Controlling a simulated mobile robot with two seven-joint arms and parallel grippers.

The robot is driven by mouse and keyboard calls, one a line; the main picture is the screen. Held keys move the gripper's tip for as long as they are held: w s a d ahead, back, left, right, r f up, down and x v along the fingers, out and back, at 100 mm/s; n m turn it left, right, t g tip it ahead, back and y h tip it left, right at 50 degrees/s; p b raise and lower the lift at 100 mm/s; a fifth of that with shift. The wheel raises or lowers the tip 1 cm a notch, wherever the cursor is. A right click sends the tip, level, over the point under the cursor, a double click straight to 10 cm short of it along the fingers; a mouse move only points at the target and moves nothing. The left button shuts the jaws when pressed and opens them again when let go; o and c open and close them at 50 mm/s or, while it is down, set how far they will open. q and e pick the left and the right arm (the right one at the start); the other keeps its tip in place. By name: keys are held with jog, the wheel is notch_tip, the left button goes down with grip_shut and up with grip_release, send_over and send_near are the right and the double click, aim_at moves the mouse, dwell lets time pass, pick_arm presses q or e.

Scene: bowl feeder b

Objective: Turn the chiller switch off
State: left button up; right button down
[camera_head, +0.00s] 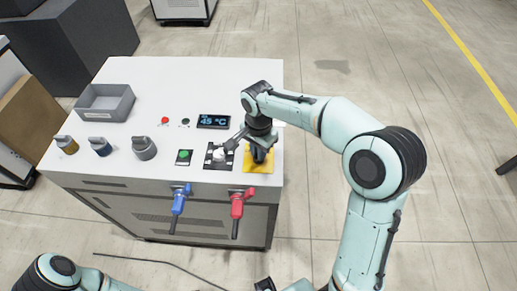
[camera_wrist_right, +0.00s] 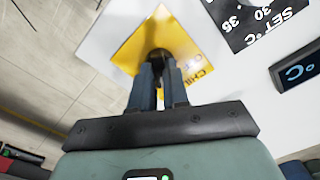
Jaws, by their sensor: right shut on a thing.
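The chiller switch is a dark knob (camera_head: 259,153) on a yellow plate (camera_head: 259,167) at the right end of the white machine top. In the right wrist view the knob (camera_wrist_right: 159,55) sits between my fingertips, and the yellow plate (camera_wrist_right: 190,48) shows partly covered lettering. My right gripper (camera_head: 260,147) reaches down over the plate and is shut on the knob; its fingers (camera_wrist_right: 160,72) also show in the wrist view. The fingers hide much of the knob, so I cannot tell its exact setting. My left gripper is out of view.
Left of the plate are a white dial on a black scale (camera_head: 219,155), a green button (camera_head: 184,156) and a display (camera_head: 213,121) reading 45 °C. Blue (camera_head: 179,200) and red (camera_head: 237,204) handles hang in front. A grey tray (camera_head: 105,103) stands at the left.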

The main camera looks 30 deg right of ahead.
jog(key=n, duration=0.4)
jog(key=shift+n+p, duration=0.3)
jog(key=n, duration=0.3)
jog(key=shift+n, duration=0.3)
jog(key=n+p, duration=0.1)
jog(key=n, duration=0.2)
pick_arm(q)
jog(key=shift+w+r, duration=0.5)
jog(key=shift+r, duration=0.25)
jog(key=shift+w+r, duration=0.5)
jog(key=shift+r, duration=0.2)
pick_arm(e)
jog(key=shift+n, duration=2.1)
jog(key=c, duration=1.1)
grip_release()
